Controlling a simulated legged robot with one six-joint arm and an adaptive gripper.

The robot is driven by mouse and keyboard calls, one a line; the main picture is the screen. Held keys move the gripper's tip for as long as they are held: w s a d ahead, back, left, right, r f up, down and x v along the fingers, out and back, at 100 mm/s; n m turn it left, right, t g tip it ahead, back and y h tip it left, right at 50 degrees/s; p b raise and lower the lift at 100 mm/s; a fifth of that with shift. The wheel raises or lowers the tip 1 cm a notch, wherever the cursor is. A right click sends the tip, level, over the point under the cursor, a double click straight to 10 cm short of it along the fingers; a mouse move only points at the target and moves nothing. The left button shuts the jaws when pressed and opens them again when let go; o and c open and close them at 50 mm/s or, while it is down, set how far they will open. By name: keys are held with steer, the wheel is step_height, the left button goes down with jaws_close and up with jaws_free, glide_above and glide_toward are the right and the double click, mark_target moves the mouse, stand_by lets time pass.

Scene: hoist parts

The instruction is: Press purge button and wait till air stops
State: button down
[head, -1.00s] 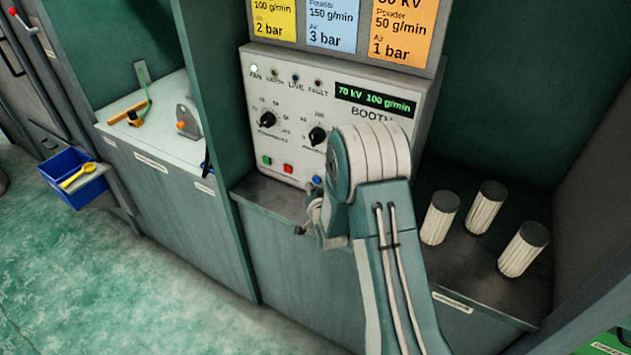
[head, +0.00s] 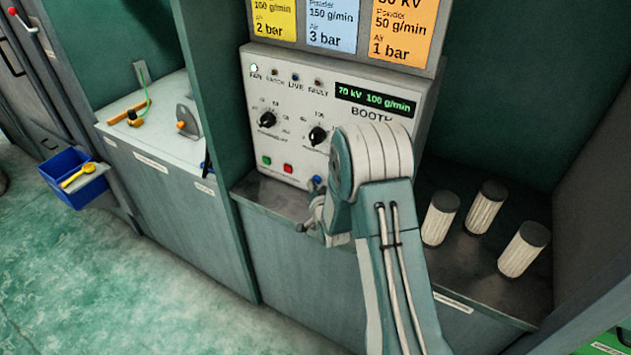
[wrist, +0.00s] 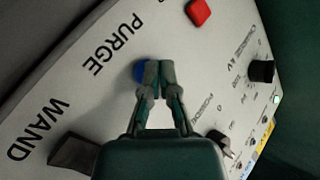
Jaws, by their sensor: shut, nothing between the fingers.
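The blue purge button (wrist: 139,71) shows in the wrist view beside the word PURGE on the pale control panel (wrist: 75,95). My gripper (wrist: 160,68) is shut and empty. Its fingertips overlap the button's right side in that view and hide part of it. I cannot tell whether they touch it or whether it is pushed in. In the head view the blue button (head: 316,180) shows at the panel's lower edge, with my gripper (head: 315,190) just below it, partly hidden by my arm. No air flow can be seen.
A red button (wrist: 199,12) and a dark switch (wrist: 74,154) by the word WAND are near. Green (head: 266,161) and red (head: 288,168) buttons sit left of the blue one. Pleated filters (head: 487,207) stand on the shelf at right.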

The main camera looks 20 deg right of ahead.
steer(key=shift+w+d, duration=0.3)
stand_by(0.5)
stand_by(0.4)
steer(key=shift+s+a, duration=0.55)
steer(key=shift+s, duration=0.05)
steer(key=shift+s+a, duration=1.8)
